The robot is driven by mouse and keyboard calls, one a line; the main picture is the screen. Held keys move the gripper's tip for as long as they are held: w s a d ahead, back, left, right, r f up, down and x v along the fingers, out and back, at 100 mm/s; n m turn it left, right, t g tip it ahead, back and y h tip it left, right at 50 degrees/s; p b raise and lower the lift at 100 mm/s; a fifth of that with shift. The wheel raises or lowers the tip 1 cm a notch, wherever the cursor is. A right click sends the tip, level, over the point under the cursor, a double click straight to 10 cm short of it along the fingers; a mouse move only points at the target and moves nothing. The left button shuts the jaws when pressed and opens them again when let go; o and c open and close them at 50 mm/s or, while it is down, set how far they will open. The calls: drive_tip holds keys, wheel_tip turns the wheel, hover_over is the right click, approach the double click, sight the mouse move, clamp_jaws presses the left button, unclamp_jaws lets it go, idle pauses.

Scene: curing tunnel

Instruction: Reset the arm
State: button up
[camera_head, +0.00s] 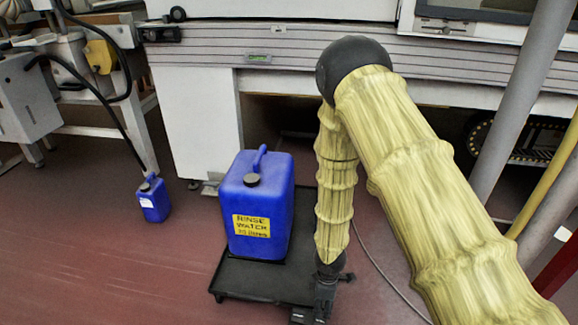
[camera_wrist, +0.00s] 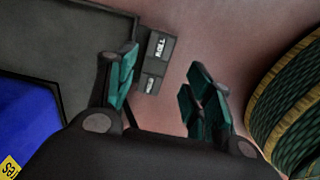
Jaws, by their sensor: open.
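My arm, in a yellow ribbed sleeve, reaches up from the lower right of the head view, bends at a black joint and hangs down. My gripper (camera_head: 323,303) is at its lower end, pointing down beside the right edge of a black low platform. In the wrist view my gripper (camera_wrist: 165,95) shows two dark fingers with green pads, spread apart, with nothing between them. Beyond the fingers lies a small dark box-like part (camera_wrist: 157,62) with white lettering, at the edge of the platform.
A large blue rinse-water canister (camera_head: 257,205) stands on the black platform (camera_head: 262,284), left of my gripper. A smaller blue canister (camera_head: 154,200) stands on the red floor farther left. A white machine (camera_head: 195,115) is behind; grey pipes (camera_head: 515,105) rise at right.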

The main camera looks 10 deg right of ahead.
drive_tip(key=s+d+f+m, duration=0.25)
drive_tip(key=s+m, duration=0.55)
drive_tip(key=s, duration=0.6)
drive_tip(key=s+d+f+m, duration=0.1)
drive_tip(key=s+d+m, duration=0.45)
drive_tip(key=s, duration=0.85)
wheel_tip(320, 180, up, 38)
drive_tip(key=a+m+p, duration=0.1)
drive_tip(key=a+p, duration=0.1)
drive_tip(key=p, duration=3.6)
drive_tip(key=shift+w+f+m, duration=0.15)
drive_tip(key=shift+w+m, duration=0.2)
drive_tip(key=shift+c, duration=0.2)
